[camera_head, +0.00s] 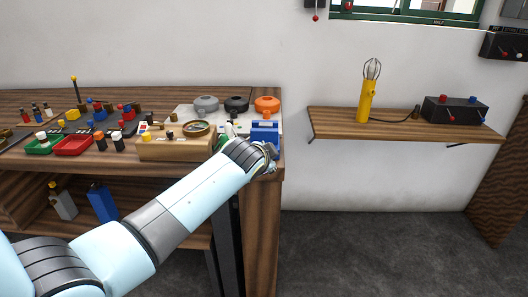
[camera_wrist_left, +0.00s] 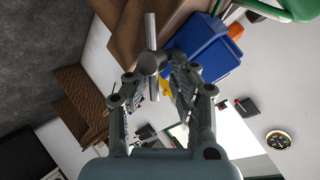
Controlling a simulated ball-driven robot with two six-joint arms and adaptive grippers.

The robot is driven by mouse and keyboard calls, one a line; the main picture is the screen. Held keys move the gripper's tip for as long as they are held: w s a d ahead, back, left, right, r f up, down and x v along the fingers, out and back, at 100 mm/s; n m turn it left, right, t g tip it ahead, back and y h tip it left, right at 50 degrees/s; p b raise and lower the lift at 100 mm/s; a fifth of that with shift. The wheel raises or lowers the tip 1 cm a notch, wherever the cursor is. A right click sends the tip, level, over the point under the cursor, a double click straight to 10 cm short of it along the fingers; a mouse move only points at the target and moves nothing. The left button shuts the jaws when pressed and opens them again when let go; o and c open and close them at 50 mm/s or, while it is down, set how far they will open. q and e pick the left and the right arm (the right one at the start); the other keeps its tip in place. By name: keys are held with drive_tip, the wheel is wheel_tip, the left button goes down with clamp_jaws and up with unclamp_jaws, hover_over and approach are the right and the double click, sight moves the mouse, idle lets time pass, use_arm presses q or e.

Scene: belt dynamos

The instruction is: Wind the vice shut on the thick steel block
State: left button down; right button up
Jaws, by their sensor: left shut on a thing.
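The blue vice (camera_head: 265,131) stands at the right front corner of the workbench. It fills the upper middle of the left wrist view (camera_wrist_left: 203,48). My left gripper (camera_head: 268,158) is at the front of the vice. In the left wrist view my fingers (camera_wrist_left: 155,74) are closed around the hub of the grey steel vice handle (camera_wrist_left: 151,33), whose bar sticks out on both sides. I cannot make out the thick steel block or the gap between the vice jaws. My right gripper is in neither view.
Grey (camera_head: 206,104), black (camera_head: 236,104) and orange (camera_head: 267,104) round pots stand behind the vice. A wooden box (camera_head: 172,149) and a red tray (camera_head: 73,146) lie to its left. A wall shelf (camera_head: 405,125) holds a yellow lamp (camera_head: 365,103). Open floor lies right of the bench.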

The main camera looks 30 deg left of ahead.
use_arm(q)
drive_tip(key=shift+s+d+f, duration=0.2)
drive_tip(key=shift+d+f, duration=0.2)
drive_tip(key=shift+f, duration=0.15)
drive_tip(key=shift+f+m+g+y+p, duration=0.25)
drive_tip(key=shift+m+g+y+p, duration=0.15)
drive_tip(key=shift+g+p, duration=0.1)
idle(0.6)
drive_tip(key=c, duration=1.5)
unclamp_jaws()
drive_tip(key=o, duration=0.4)
drive_tip(key=shift+d+r, duration=0.1)
drive_tip(key=shift+d, duration=0.15)
drive_tip(key=shift+w+a, duration=0.15)
drive_tip(key=shift+w, duration=0.05)
drive_tip(key=shift+w+a+r, duration=0.1)
drive_tip(key=shift+a+r, duration=0.05)
drive_tip(key=shift+r, duration=0.05)
drive_tip(key=v, duration=1.2)
